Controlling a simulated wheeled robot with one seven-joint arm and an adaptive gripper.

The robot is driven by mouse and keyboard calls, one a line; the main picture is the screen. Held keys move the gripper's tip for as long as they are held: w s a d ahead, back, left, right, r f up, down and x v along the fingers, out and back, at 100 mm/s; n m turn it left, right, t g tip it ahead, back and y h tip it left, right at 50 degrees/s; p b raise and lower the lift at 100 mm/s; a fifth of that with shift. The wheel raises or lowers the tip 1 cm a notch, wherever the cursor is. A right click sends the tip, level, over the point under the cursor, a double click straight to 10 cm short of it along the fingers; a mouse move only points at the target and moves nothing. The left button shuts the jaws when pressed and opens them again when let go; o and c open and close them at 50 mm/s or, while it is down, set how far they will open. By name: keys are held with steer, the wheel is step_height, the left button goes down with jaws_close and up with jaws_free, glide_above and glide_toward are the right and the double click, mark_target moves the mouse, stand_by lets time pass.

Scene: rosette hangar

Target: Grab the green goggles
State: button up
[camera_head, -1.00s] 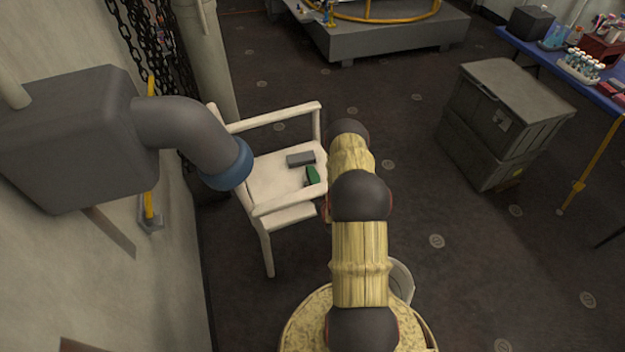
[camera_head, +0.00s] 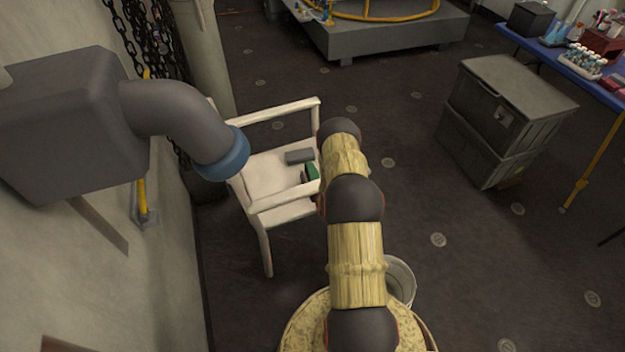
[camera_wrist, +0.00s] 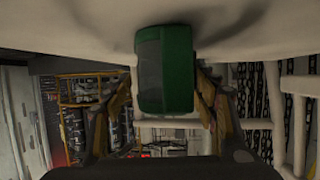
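The green goggles (camera_wrist: 165,70) fill the upper middle of the wrist view, showing a green body with a dark grey lens-like face. They lie on the seat of the white chair (camera_head: 270,172); in the head view the goggles (camera_head: 312,172) show as a small green patch near the seat's right side, partly hidden by my arm. My gripper (camera_wrist: 165,85) is open, with one finger on each side of the goggles and very little gap. Firm contact is not visible. In the head view my gripper is mostly hidden behind my arm.
A grey block (camera_head: 299,156) lies on the seat just behind the goggles. The chair's armrests frame the seat. A grey pipe with a blue collar (camera_head: 232,155) juts in at left. Stacked dark crates (camera_head: 508,115) stand right; the floor between is clear.

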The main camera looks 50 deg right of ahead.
steer(key=c, duration=1)
steer(key=shift+c, duration=0.5)
steer(key=shift+w+r, duration=0.1)
steer(key=shift+r, duration=0.05)
